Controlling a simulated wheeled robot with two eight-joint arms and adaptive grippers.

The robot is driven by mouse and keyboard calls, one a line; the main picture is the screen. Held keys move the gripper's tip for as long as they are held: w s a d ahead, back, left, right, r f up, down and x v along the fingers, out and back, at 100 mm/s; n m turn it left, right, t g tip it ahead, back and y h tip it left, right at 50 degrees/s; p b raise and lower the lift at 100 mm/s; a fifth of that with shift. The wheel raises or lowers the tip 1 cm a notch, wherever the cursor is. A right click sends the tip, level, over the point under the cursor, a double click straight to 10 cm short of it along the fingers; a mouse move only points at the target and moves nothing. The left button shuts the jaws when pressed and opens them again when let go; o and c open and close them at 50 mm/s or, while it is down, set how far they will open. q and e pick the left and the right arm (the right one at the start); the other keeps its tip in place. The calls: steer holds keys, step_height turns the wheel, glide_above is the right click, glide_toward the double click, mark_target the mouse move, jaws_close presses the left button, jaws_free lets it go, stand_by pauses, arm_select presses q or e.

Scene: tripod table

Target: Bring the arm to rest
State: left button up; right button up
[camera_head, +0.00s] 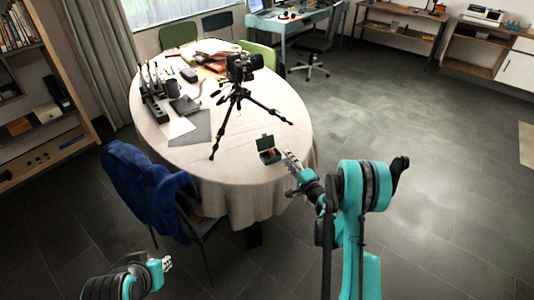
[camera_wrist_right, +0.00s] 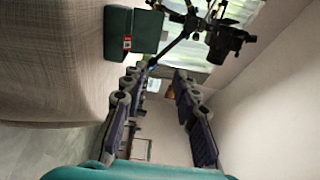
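My right arm reaches up from the lower right in the head view. Its gripper (camera_head: 292,163) is just off the near right edge of the round table, beside a small green open case (camera_head: 268,151) with something red in it. In the right wrist view the right gripper (camera_wrist_right: 158,82) has its fingers apart with nothing between them, and the green case (camera_wrist_right: 143,32) lies beyond them. My left gripper (camera_head: 166,263) is low at the bottom left, off the table and near the chair; its fingers are too small to read.
The cloth-covered table (camera_head: 240,187) holds a camera (camera_head: 243,66) on a spread tripod (camera_head: 236,98), which also shows in the wrist view (camera_wrist_right: 190,27). Papers, books and a black rack crowd its far left. A chair with a blue jacket (camera_head: 150,187) stands near left. The floor (camera_head: 420,160) at right is clear.

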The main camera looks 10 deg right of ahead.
steer(key=s+a+r+n+g+y, duration=0.1)
steer(key=s+a+r+n+g, duration=0.6)
steer(key=s+a+r+n, duration=0.45)
steer(key=s+d+f+n+g+h, duration=0.1)
steer(key=s+n+h, duration=0.1)
steer(key=s, duration=1)
steer(key=s+d+n+g+h, duration=0.1)
steer(key=s+n+g+h, duration=0.1)
steer(key=s, duration=1.1)
steer(key=shift+d+f+g+h, duration=0.3)
steer(key=shift+d+f+h, duration=0.1)
steer(key=shift+h, duration=0.1)
steer(key=shift+s+a, duration=0.1)
